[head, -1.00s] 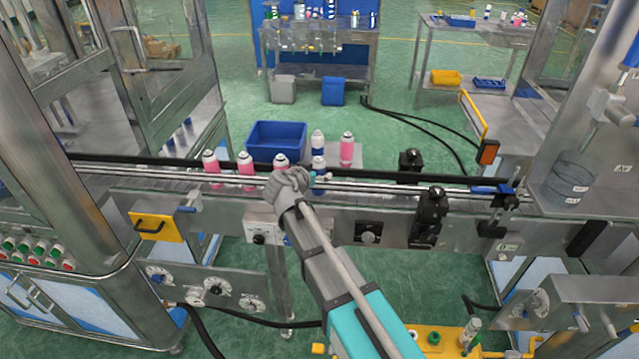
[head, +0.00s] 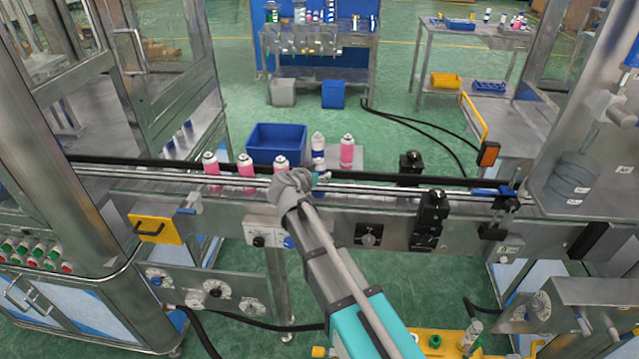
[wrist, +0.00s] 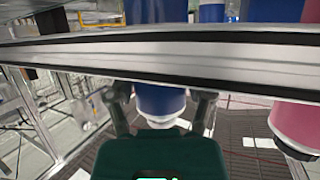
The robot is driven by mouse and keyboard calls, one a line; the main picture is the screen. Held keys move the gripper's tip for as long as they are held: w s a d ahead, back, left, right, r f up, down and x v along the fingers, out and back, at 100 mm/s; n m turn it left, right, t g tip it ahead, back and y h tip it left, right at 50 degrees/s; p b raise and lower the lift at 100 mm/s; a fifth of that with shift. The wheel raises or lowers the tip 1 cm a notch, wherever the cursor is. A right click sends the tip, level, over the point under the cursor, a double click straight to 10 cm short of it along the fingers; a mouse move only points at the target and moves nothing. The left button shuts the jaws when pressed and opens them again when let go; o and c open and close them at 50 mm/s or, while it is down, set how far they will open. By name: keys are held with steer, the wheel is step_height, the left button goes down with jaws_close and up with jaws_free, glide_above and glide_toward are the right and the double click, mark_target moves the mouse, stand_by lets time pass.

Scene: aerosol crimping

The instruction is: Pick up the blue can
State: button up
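The blue can (wrist: 160,103) shows in the wrist view below the pale rail, between the two fingers of my gripper (wrist: 162,108). The fingers stand on either side of it and look slightly apart from its sides, so my gripper looks open around it; contact is hard to judge. The rail crosses the can's middle and hides part of it. In the head view my gripper (head: 318,177) is at the conveyor, largely hidden by my grey wrist. A white-and-blue can (head: 318,152) shows just behind it.
Several pink cans (head: 245,172) stand along the conveyor to the left, and another pink can (head: 347,152) stands behind it. A pink can (wrist: 298,125) is close at the right in the wrist view. A blue bin (head: 277,140) is behind the conveyor, and metal rails (head: 390,188) run along it.

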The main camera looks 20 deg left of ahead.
steer(key=c, duration=0.5)
steer(key=shift+r, duration=0.1)
step_height(320, 180, up, 10)
steer(key=p, duration=1)
stand_by(0.5)
